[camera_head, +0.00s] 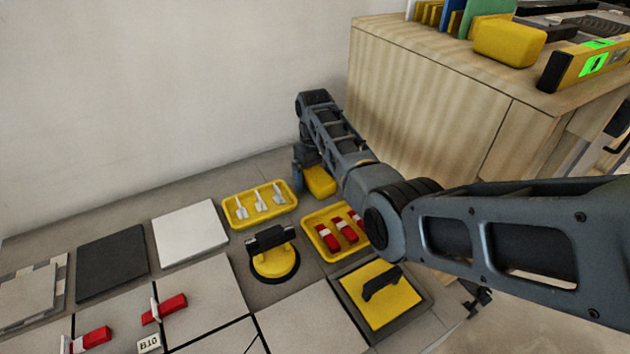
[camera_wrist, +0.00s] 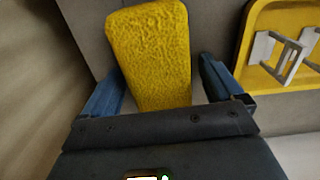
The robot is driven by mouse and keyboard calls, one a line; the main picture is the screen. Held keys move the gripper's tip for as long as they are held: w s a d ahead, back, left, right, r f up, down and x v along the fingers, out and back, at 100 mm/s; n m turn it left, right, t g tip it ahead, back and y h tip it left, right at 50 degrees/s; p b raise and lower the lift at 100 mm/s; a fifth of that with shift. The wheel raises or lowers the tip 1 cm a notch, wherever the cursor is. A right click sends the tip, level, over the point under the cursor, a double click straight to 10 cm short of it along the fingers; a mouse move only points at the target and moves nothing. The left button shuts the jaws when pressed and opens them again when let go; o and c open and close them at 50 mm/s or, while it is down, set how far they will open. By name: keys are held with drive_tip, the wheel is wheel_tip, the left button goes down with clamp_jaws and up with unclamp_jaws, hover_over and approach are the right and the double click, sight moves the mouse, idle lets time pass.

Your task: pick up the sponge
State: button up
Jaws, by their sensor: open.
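A yellow sponge (camera_wrist: 150,55) with a rough surface lies on the grey floor. In the wrist view it extends between the two blue fingers of my gripper (camera_wrist: 160,92), with its near end hidden behind the gripper body. The fingers are open, one on each side, with a visible gap at the right; I cannot tell whether the left finger touches it. In the head view the sponge (camera_head: 319,181) lies near the foot of the wooden cabinet, and my gripper (camera_head: 300,182) is low beside it, partly hidden by my arm.
A yellow tray with white clips (camera_head: 231,220) lies close to the sponge; its edge shows in the wrist view (camera_wrist: 241,45). A tray with red wedges (camera_head: 313,222), a suction lifter (camera_head: 275,262) and a yellow float (camera_head: 385,300) lie nearer. The wooden cabinet (camera_head: 430,110) stands behind.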

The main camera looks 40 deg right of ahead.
sight(314, 171)
drive_tip(key=c, duration=1)
wheel_tip(314, 171, up, 10)
drive_tip(key=p, duration=0.4)
drive_tip(key=shift+c, duration=0.2)
